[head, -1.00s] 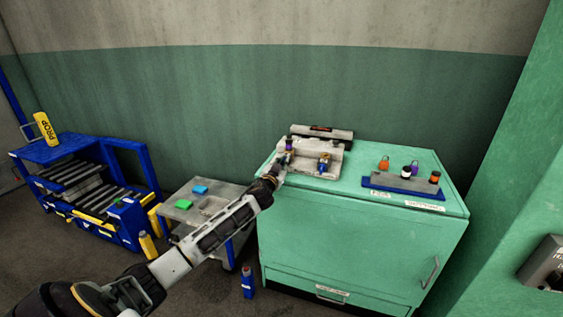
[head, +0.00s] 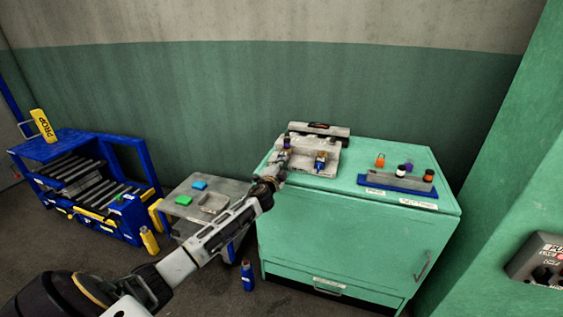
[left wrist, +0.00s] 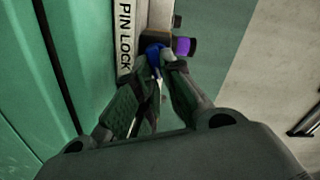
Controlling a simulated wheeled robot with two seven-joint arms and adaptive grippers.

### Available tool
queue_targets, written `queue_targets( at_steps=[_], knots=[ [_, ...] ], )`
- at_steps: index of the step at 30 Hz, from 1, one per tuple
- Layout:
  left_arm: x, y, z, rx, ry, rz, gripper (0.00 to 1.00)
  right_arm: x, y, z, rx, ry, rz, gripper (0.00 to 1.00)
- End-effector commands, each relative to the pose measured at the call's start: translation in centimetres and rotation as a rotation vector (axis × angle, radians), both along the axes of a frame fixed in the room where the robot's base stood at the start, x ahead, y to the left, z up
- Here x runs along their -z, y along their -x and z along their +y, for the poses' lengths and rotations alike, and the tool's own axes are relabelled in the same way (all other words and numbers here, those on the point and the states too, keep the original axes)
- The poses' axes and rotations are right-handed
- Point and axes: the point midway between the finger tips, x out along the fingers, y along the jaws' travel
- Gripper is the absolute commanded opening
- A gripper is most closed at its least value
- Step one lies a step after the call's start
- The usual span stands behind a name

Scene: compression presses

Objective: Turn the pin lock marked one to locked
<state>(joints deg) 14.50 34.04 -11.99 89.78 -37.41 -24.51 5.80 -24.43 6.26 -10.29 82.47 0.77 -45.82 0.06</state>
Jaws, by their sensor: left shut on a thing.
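The grey pin lock fixture (head: 301,163) stands on top of the green cabinet, at its back left. One pin lock (head: 321,162) with blue and brass-like parts shows on its right side. My left gripper (head: 283,158) is at the fixture's left side, partly hiding the other lock there. In the left wrist view the fingers (left wrist: 159,66) are shut on a blue lock part (left wrist: 154,50), beside a white "PIN LOCK" label (left wrist: 125,40). A purple piece (left wrist: 184,46) sits just right of the fingertips. The number marks are not readable. My right gripper is not in view.
A blue-based rack (head: 398,188) with orange, purple and black-topped pieces stands on the cabinet's right. A grey cart (head: 180,208) holds blue and green blocks. A blue bottle (head: 247,277) stands on the floor. A control panel (head: 540,260) is at far right.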

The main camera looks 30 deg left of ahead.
Motion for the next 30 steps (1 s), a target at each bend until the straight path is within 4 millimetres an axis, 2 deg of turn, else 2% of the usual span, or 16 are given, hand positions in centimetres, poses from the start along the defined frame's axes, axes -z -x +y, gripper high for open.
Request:
queue_targets(
  at_steps=[9, 15, 30],
  knots=[
    [0.2, -0.1, -0.2, 0.002, -0.261, 0.062, 0.00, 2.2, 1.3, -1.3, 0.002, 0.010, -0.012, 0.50],
    [0.4, 0.0, -0.2, 0.003, -0.366, 0.087, 0.00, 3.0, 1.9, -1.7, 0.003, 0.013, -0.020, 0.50],
    [0.6, -0.1, -0.3, 0.003, -0.424, 0.101, 0.00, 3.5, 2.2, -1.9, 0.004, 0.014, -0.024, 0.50]
  ],
)
